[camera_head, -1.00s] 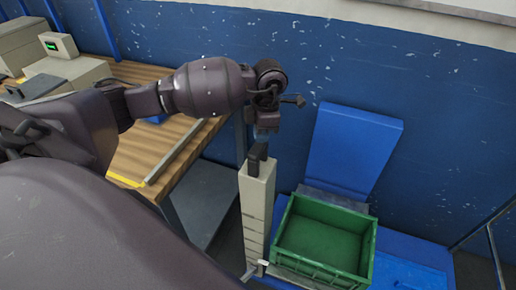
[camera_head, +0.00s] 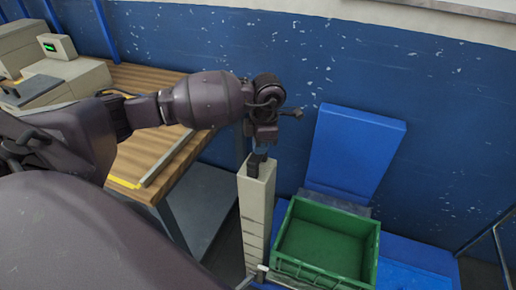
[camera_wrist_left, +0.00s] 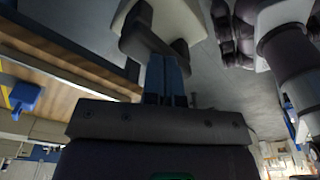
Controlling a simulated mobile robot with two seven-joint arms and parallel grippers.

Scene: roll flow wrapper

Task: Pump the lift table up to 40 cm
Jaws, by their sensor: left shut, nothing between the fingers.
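A cream post (camera_head: 257,205) stands left of the green crate, with a short black handle (camera_head: 257,163) at its top. My left gripper (camera_head: 259,150) is above this handle, pointing down, with its fingers shut. In the left wrist view the blue fingers (camera_wrist_left: 166,80) lie together and reach toward the dark handle (camera_wrist_left: 152,35); I cannot tell if they touch it. The lift table shows as a blue surface (camera_head: 405,275) under the green crate (camera_head: 322,238); its height cannot be read. My right gripper is not in view.
A wooden bench (camera_head: 155,150) with a grey device (camera_head: 70,75) stands at the left. A tilted blue panel (camera_head: 355,150) stands behind the crate by the blue wall. A metal frame (camera_head: 495,245) is at the right edge.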

